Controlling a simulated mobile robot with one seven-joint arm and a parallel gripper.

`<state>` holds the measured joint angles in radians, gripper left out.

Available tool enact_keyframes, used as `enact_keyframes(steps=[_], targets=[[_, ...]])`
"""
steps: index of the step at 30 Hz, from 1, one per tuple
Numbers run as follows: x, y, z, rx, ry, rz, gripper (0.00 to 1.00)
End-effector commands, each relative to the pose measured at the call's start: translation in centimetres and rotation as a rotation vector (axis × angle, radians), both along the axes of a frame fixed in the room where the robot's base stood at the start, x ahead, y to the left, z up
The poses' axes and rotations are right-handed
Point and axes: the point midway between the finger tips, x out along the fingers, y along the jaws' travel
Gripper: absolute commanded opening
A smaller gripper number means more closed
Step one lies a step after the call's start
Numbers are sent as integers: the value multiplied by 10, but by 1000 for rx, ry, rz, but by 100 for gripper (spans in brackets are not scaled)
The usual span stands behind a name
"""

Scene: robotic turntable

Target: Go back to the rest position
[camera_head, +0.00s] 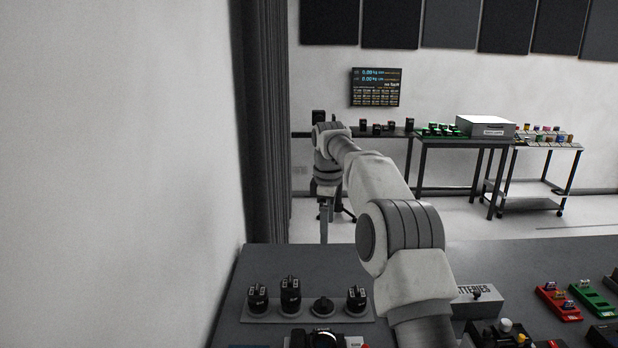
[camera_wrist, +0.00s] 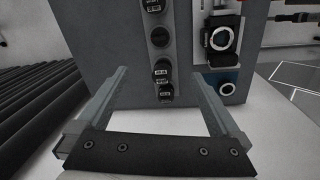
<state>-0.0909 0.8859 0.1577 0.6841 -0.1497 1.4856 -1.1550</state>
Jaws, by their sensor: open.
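My gripper (camera_head: 323,222) hangs pointing down at the end of my outstretched arm, seen beyond the far edge of the near dark table in the head view. In the wrist view my gripper (camera_wrist: 160,76) shows two fingers spread wide apart with nothing held between them. The near table (camera_wrist: 100,25) lies past the fingertips there, with a row of black cylindrical items and a camera (camera_wrist: 222,38) on it. No contact with any of these is visible.
The near table (camera_head: 258,332) carries a grey holder with black cylinders (camera_head: 290,297), a batteries box (camera_head: 478,293) and red and green trays (camera_head: 558,302). A dark curtain (camera_head: 264,120) and white wall stand left. Farther tables (camera_head: 465,141) stand at the back.

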Motion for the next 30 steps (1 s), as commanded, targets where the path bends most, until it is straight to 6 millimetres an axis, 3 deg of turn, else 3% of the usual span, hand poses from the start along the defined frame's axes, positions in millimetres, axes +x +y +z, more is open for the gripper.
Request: enact_keyframes(steps=[1,6,15,24,30], targets=[[-9,-2,18,2,-17,-35,100],[-43,-11,61,12,-66,-166,100],[-121,-32,115,52,-148,-412,100],[-215,-55,135,122,-225,-673,100],[-281,-69,129,186,-270,-852,100]])
